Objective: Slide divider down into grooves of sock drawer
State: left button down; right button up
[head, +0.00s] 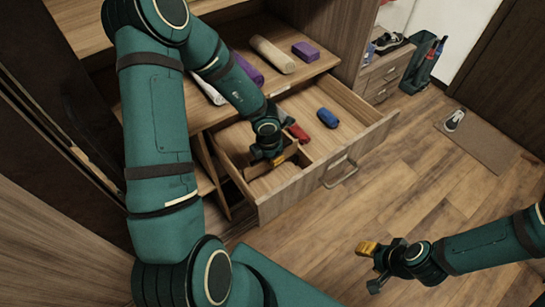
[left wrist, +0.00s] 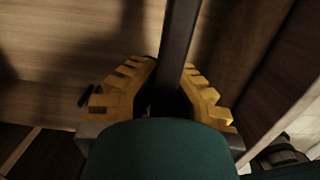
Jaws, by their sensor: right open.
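The sock drawer (head: 345,159) is pulled out of the wooden cabinet. My left gripper (head: 272,157) is low over its left part and points down. Thin wooden panels stand in the drawer near it; the divider (head: 284,157) appears to be the one beside the fingers. In the left wrist view a dark, narrow panel edge (left wrist: 178,45) runs between the yellow fingers of my left gripper (left wrist: 168,68). I cannot tell whether they press on it. The grooves are hidden. My right gripper (head: 371,267) is open and empty over the floor, away from the drawer.
A blue rolled item (head: 327,118) and a red one (head: 297,132) lie in the drawer. Beige (head: 272,54) and purple (head: 305,51) items rest on the shelf above. The floor right of the drawer is clear up to a mat (head: 484,140) with a shoe.

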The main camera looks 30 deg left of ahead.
pick_arm(q)
jog(key=shift+p, duration=1.05)
dwell(1.3)
jog(key=shift+f+b, duration=2.4)
jog(key=shift+f, duration=0.9)
jog(key=c, duration=1.1)
grip_release()
jog(key=shift+o, duration=0.2)
jog(key=r, duration=0.4)
jog(key=s+r, duration=0.1)
jog(key=r, duration=0.7)
jog(key=shift+s+a, duration=0.15)
jog(key=shift+a, duration=0.15)
